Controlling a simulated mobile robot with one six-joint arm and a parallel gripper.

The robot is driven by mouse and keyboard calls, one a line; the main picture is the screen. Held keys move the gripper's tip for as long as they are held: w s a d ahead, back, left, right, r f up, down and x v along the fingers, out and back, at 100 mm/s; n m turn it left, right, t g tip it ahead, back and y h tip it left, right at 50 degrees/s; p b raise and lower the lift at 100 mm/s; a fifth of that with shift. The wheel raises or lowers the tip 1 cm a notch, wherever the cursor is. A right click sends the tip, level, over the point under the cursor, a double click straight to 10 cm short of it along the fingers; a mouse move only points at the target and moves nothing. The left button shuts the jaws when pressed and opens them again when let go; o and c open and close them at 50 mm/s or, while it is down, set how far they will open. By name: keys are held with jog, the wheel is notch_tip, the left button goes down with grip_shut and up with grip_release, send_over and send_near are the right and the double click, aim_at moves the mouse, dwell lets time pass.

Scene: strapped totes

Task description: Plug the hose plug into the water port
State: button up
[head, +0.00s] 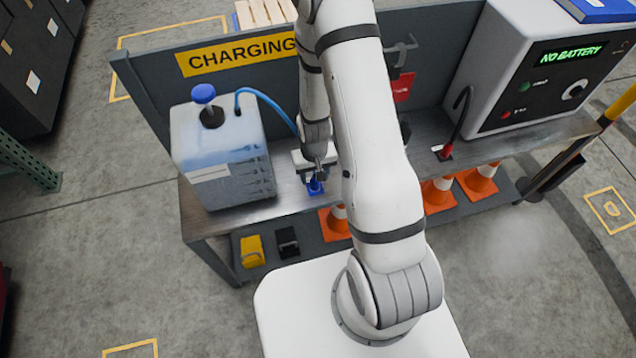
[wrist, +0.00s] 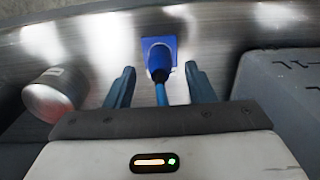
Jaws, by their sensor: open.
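The blue hose plug (wrist: 159,62) stands at a blue square plate (wrist: 167,43) on the metal bench in the wrist view. I cannot tell whether that plate is a holder or the water port. The blue hose (wrist: 161,94) runs from the plug back between my fingers. My gripper (wrist: 159,70) is open, one finger on each side of the hose and plug, with gaps on both sides. In the head view my gripper (head: 318,166) is just above the blue plate (head: 315,187). The hose (head: 268,106) leads from the water tank (head: 222,158) and passes behind my arm.
The tank with a blue cap (head: 204,94) stands left of my gripper on the bench (head: 270,208). A silver cylinder (wrist: 54,94) lies beside the left finger. A charger box (head: 535,75) and red plug (head: 446,151) are at right. Cones (head: 438,193) stand on the lower shelf.

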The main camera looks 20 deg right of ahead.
notch_tip(320, 180, down, 4)
jog(key=b, duration=0.3)
jog(key=shift+b, duration=0.35)
dwell(1.1)
jog(key=shift+c, duration=0.4)
grip_shut()
jog(key=shift+r+p, duration=1.95)
jog(key=shift+r, duration=1.1)
jog(key=shift+r, duration=0.1)
